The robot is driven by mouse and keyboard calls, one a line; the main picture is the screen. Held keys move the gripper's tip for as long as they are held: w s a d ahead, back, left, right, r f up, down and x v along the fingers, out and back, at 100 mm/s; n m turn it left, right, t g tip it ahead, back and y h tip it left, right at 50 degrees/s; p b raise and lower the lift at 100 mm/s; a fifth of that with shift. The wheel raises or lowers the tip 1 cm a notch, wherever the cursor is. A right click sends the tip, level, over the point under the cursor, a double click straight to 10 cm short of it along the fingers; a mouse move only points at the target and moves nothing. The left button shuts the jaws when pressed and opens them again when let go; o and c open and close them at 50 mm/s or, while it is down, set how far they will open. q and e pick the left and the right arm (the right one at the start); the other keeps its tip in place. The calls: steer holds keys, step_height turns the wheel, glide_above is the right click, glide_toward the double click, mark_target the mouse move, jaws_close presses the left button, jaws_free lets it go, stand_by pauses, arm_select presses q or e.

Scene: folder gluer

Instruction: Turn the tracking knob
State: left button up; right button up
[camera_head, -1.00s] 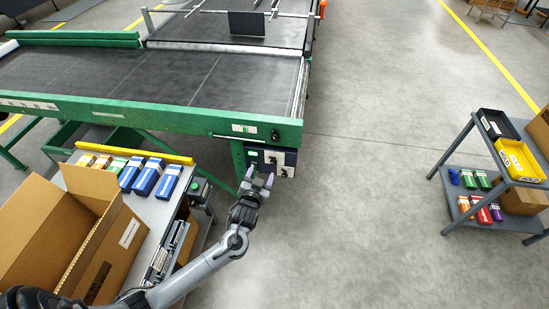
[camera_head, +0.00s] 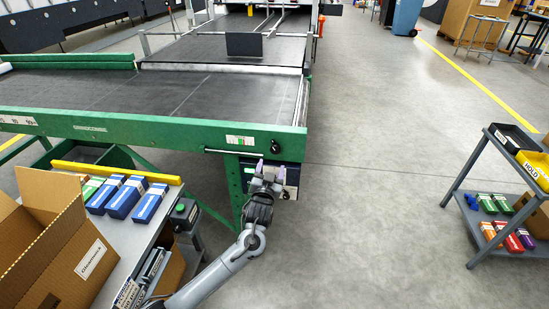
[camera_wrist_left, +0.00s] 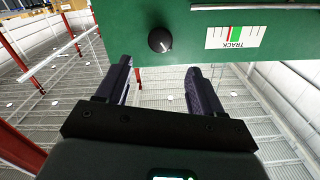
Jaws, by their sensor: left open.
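The tracking knob (camera_head: 275,146) is a small round black knob on the green end of the conveyor frame. In the left wrist view the knob (camera_wrist_left: 160,39) has a white pointer mark and sits just beyond and between the fingertips. A TRACK label (camera_wrist_left: 236,37) with a green and red scale is to its right. My left gripper (camera_head: 270,171) is open, just below the knob in the head view, with its fingers pointing toward the frame. In the wrist view nothing is between the fingers (camera_wrist_left: 159,68), which look apart from the knob. My right gripper is not in view.
A control box (camera_head: 291,182) hangs below the knob, partly hidden by my left gripper. A side table with a cardboard box (camera_head: 50,245), blue cartons (camera_head: 125,198) and a green-button box (camera_head: 184,212) stands at left. A cart (camera_head: 500,195) stands at right. The middle floor is clear.

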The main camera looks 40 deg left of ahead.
mark_target(275, 150)
arm_select(q)
steer(key=b+x, duration=0.3)
steer(key=x, duration=0.6)
steer(key=shift+b, duration=0.35)
steer(key=c, duration=1)
steer(key=shift+d+p, duration=0.1)
steer(key=shift+p, duration=0.2)
steer(key=n+p, duration=0.3)
steer(key=shift+r+n, duration=0.15)
steer(key=shift+n, duration=0.25)
steer(key=shift+n+p, duration=0.3)
steer(key=shift+n, duration=0.5)
